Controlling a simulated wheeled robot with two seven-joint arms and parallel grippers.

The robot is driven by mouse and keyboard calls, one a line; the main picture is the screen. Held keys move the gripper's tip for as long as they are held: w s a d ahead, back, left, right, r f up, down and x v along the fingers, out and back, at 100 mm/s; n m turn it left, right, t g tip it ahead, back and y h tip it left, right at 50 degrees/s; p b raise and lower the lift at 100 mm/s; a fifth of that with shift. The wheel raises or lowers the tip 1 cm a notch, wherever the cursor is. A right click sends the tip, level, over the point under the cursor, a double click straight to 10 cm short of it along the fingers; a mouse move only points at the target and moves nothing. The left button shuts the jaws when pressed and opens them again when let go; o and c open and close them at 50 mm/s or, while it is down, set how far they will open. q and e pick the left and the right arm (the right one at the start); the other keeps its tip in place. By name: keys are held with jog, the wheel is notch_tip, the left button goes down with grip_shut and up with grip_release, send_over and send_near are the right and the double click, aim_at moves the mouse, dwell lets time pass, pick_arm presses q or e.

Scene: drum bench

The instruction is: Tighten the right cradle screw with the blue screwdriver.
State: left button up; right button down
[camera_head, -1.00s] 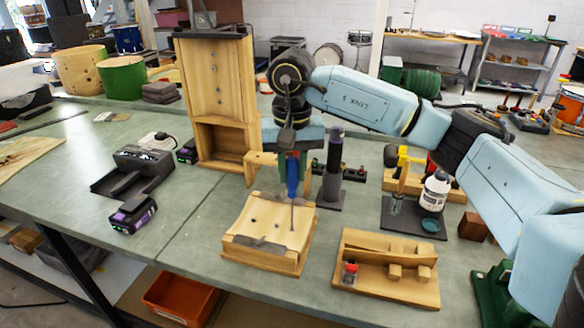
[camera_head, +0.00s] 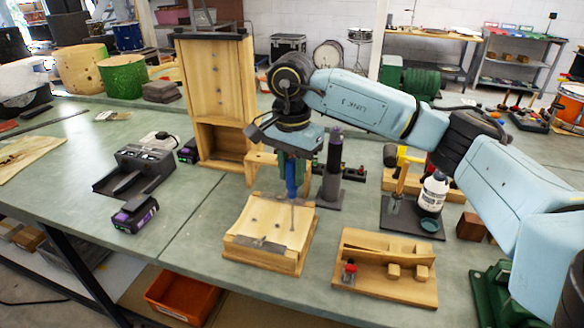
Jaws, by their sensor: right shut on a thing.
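The blue screwdriver (camera_head: 291,182) is upright in my right gripper (camera_head: 290,158), which is shut on its handle. Its thin shaft points down to the right side of the wooden cradle (camera_head: 262,260). The tip is at or just above the cradle's surface near the right end; whether it touches the right screw I cannot tell. The cradle has a curved wooden top with a grey strip (camera_head: 258,244) along its front and small dark spots on it. The right cradle screw is too small to make out under the tip. My left gripper is not in view.
A wooden tray with blocks (camera_head: 387,270) stands right of the cradle. A dark upright cylinder (camera_head: 334,160) stands close behind the screwdriver. A tall wooden cabinet (camera_head: 214,85) is behind left. A black charger (camera_head: 135,172) and battery (camera_head: 135,214) lie left. Bench between charger and cradle is clear.

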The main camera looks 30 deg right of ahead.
jog(key=shift+f+m, duration=0.2)
jog(key=shift+m, duration=0.1)
jog(key=shift+r, duration=0.1)
jog(key=shift+w+d+r+p, duration=0.1)
jog(key=shift+d+r+p, duration=0.05)
jog(key=shift+r+p, duration=0.2)
jog(key=n+b, duration=0.1)
jog(key=n, duration=0.9)
jog(key=shift+a+r+b, duration=0.1)
jog(key=shift+a+b, duration=0.1)
jog(key=shift+b, duration=0.2)
jog(key=n, duration=0.5)
jog(key=shift+d+b, duration=0.15)
jog(key=shift+b, duration=0.25)
jog(key=n, duration=0.5)
